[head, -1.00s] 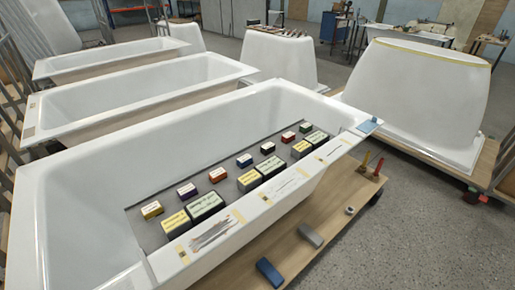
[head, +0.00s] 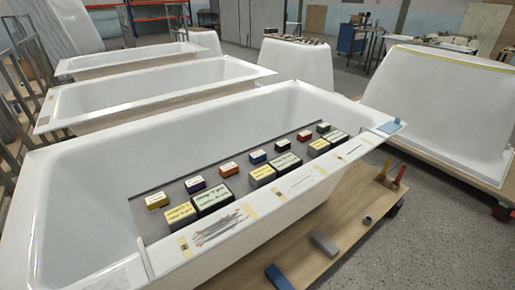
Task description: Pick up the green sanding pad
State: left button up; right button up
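A small dark green pad (head: 323,127) with a pale label lies at the far right end of the row of small coloured pads, on the grey mat (head: 160,226) inside the nearest white bathtub (head: 85,185). Larger dark blocks with pale green labels also stand on the mat, such as the near block (head: 212,199), the middle block (head: 286,163) and the far block (head: 337,139). The label text is too small to read. Neither of my grippers is in the head view.
A blue block (head: 279,277) and grey block (head: 324,243) lie on the wooden platform.

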aim_at(322, 128)
jog(key=i+l, duration=0.25)
jog(key=i+l+u, duration=0.1)
jog(key=l, duration=0.35)
jog(key=i+l, duration=0.35)
jog(key=i+l+u, duration=0.1)
jog(key=l, duration=0.3)
jog(key=i+l+u, duration=0.1)
jog(key=i+l, duration=0.4)
jog(key=l, duration=0.35)
